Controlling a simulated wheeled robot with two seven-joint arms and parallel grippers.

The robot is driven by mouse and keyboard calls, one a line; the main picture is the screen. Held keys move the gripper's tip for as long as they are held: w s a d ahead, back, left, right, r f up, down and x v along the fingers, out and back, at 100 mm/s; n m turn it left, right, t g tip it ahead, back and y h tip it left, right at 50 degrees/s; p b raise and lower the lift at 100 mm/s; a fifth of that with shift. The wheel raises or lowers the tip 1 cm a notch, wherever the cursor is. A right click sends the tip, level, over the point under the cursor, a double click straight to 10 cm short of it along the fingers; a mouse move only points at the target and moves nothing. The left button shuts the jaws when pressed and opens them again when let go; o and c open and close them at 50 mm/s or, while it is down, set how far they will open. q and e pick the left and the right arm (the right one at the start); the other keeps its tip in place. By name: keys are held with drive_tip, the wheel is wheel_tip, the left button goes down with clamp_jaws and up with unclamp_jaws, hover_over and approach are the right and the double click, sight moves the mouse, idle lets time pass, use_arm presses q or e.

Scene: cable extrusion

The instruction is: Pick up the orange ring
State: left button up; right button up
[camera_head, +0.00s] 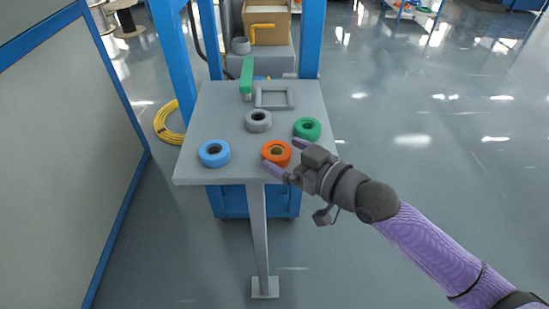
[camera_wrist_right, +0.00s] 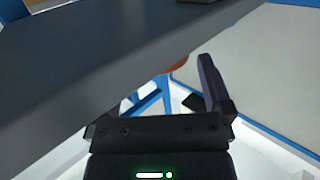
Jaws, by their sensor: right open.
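The orange ring (camera_head: 267,150) lies on the grey table near its front right edge. My right gripper (camera_head: 285,157) reaches in from the right and is open. One purple finger shows at the ring's upper right and the other along its front edge, so the ring appears between them in the head view; whether they touch it or sit above it I cannot tell. In the right wrist view, a small strip of the orange ring (camera_wrist_right: 178,67) shows beside one finger, the rest hidden by the grey tabletop shape. My left gripper is not in view.
The table (camera_head: 200,110) also holds a blue ring (camera_head: 205,158), a grey ring (camera_head: 250,121), a green ring (camera_head: 313,124) close behind my gripper, a green upright part (camera_head: 247,72) and a grey square frame (camera_head: 274,107). A panel (camera_head: 60,150) stands left. Floor at right is clear.

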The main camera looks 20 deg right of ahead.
drive_tip(key=shift+x, duration=1)
drive_tip(key=c, duration=1.1)
